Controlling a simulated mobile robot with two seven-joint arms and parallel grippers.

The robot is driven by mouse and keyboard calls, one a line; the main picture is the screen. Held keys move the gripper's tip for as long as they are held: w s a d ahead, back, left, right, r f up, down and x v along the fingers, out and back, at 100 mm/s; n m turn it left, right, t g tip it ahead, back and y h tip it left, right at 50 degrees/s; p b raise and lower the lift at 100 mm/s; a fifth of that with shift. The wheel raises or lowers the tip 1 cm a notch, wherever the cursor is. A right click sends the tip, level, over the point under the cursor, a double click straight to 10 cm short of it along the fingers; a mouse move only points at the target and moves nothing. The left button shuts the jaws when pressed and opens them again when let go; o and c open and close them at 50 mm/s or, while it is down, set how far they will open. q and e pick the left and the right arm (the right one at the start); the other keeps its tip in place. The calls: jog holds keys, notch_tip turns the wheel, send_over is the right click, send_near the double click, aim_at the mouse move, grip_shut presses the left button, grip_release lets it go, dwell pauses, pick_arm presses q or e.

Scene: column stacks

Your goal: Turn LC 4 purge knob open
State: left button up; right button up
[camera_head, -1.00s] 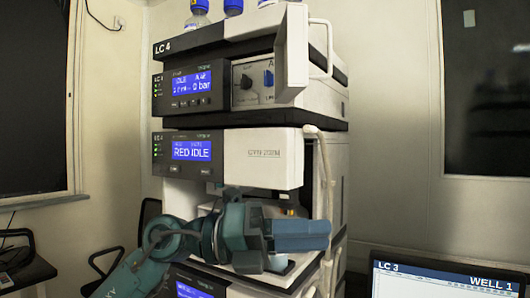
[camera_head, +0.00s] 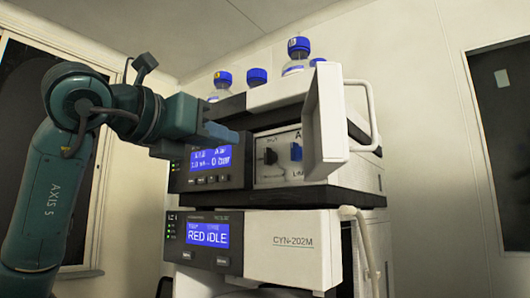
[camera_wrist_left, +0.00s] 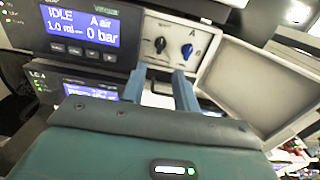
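The LC 4 pump module's front panel carries a black knob (camera_head: 270,156) and a blue knob (camera_head: 296,152), side by side. Their labels are too small to tell which is the purge knob. Both also show in the left wrist view, the black knob (camera_wrist_left: 160,45) left of the blue knob (camera_wrist_left: 187,50). The blue knob looks roughly upright there. My left gripper (camera_head: 222,132) is at the module's upper left, in front of its display and short of the knobs. In the left wrist view its blue fingers (camera_wrist_left: 159,88) are apart with nothing between them. My right gripper is out of view.
An open white door panel (camera_head: 332,120) juts out right of the knobs. The display (camera_head: 212,160) reads 0 bar. A module below (camera_head: 290,245) reads RED IDLE. Blue-capped bottles (camera_head: 297,60) stand on top. The space left of the stack holds my arm.

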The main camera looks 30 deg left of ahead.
aim_at(265, 154)
pick_arm(q)
jog(key=w+p, duration=0.1)
jog(key=w, duration=0.3)
jog(key=w+p, duration=0.1)
jog(key=w, duration=0.2)
jog(key=w+d+p, duration=0.1)
jog(key=w, duration=0.3)
jog(key=shift+w, duration=0.35)
grip_shut()
